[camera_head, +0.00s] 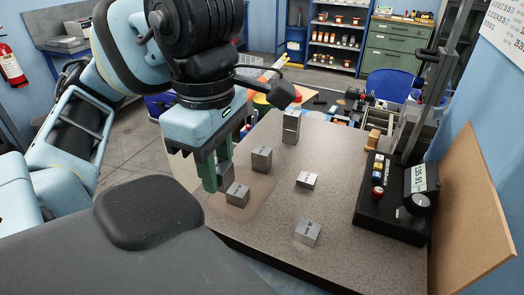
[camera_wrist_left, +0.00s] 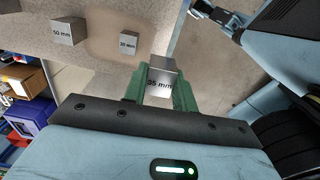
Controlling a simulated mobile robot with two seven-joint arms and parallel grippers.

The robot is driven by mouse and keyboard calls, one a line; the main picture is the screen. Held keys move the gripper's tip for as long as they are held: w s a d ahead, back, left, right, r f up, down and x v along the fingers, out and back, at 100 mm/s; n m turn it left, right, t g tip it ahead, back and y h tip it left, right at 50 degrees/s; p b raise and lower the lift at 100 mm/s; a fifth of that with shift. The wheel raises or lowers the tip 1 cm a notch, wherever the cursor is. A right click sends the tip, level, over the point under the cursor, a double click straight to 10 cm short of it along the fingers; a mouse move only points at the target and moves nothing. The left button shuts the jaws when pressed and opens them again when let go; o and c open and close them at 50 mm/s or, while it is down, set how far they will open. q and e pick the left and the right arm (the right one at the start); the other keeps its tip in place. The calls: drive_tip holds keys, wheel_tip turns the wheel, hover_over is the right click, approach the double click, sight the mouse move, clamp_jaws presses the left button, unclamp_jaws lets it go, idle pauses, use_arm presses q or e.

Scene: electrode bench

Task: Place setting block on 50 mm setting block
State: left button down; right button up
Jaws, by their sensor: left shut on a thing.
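My left gripper (camera_head: 214,176) has green fingers and is shut on a grey metal block (camera_head: 227,172), marked 35 mm in the left wrist view (camera_wrist_left: 162,82). The held block is upright, behind and left of a low block (camera_head: 238,194), whose small label in the wrist view (camera_wrist_left: 129,43) is hard to read. The 50 mm setting block (camera_wrist_left: 66,31) stands upright on the bench; it appears to be the taller block (camera_head: 261,159) to the right of my gripper. The held block is apart from it. What seems to be part of my right arm (camera_wrist_left: 222,16) shows in the wrist view, its fingers unclear.
Other grey blocks stand on the speckled bench top (camera_head: 335,155): a tall one (camera_head: 291,127) at the back, one (camera_head: 307,180) mid-bench, one (camera_head: 307,233) near the front. A black device with display (camera_head: 393,200) occupies the right side. Between them the surface is clear.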

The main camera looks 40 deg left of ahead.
use_arm(q)
drive_tip(key=shift+s, duration=0.15)
drive_tip(key=shift+a, duration=0.1)
drive_tip(key=shift+w+a, duration=0.15)
drive_tip(key=shift+w, duration=0.15)
hover_over(262, 150)
drive_tip(key=s, duration=0.2)
drive_tip(key=f, duration=0.1)
drive_tip(key=shift+w+f+b, duration=0.2)
drive_tip(key=shift+w+b, duration=0.1)
drive_tip(key=shift+w, duration=0.5)
drive_tip(key=shift+w+a+f, duration=0.1)
drive_tip(key=shift+w+f, duration=0.1)
wheel_tip(262, 150, down, 3)
drive_tip(key=shift+f, duration=0.1)
